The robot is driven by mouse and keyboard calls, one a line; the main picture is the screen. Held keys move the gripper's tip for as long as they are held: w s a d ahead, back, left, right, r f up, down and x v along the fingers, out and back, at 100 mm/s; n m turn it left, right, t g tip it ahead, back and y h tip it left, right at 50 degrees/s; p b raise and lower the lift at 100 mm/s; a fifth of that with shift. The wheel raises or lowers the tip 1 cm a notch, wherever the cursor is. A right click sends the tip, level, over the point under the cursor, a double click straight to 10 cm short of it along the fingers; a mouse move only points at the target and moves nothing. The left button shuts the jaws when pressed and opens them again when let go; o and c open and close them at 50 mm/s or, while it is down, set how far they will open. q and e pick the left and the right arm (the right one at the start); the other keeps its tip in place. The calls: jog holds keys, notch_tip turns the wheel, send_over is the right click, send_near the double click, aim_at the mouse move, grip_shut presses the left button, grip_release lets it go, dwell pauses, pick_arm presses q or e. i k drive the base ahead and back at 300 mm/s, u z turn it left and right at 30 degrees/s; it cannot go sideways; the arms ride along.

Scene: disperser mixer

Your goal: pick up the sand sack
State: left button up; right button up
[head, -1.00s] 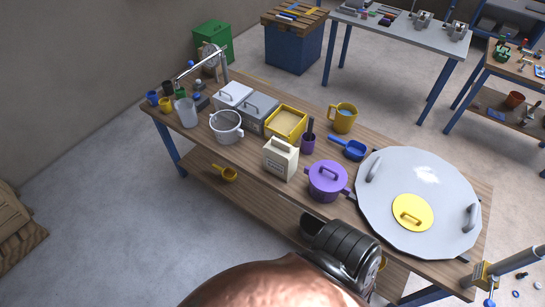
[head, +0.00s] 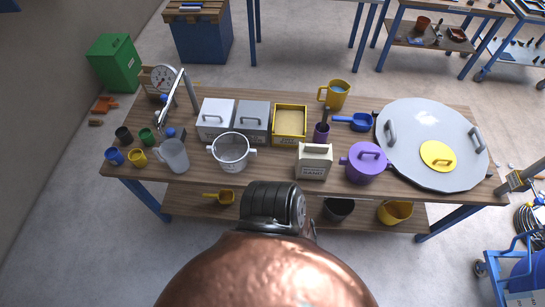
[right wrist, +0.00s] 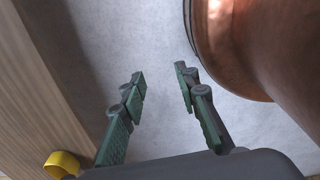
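The sand sack (head: 314,163) is a cream block-shaped bag with a handle-like top and a dark label on its front. It stands upright near the front edge of the wooden table (head: 285,185) in the head view, left of the purple lidded pot (head: 366,164). My right gripper (right wrist: 160,74) shows in the right wrist view with its two green-grey fingers apart and nothing between them. It is over the grey floor beside a wooden surface, and the sack is not in that view. My left gripper is not in view, and neither gripper shows in the head view.
A white pot (head: 232,152) stands left of the sack. A large round grey lid (head: 400,115) covers the right end. A lower shelf holds a yellow bucket (head: 395,212). A yellow object (right wrist: 62,163) shows in the wrist view.

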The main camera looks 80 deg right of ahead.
aim_at(312, 161)
jog(key=i, duration=1)
jog(key=z, duration=3.65)
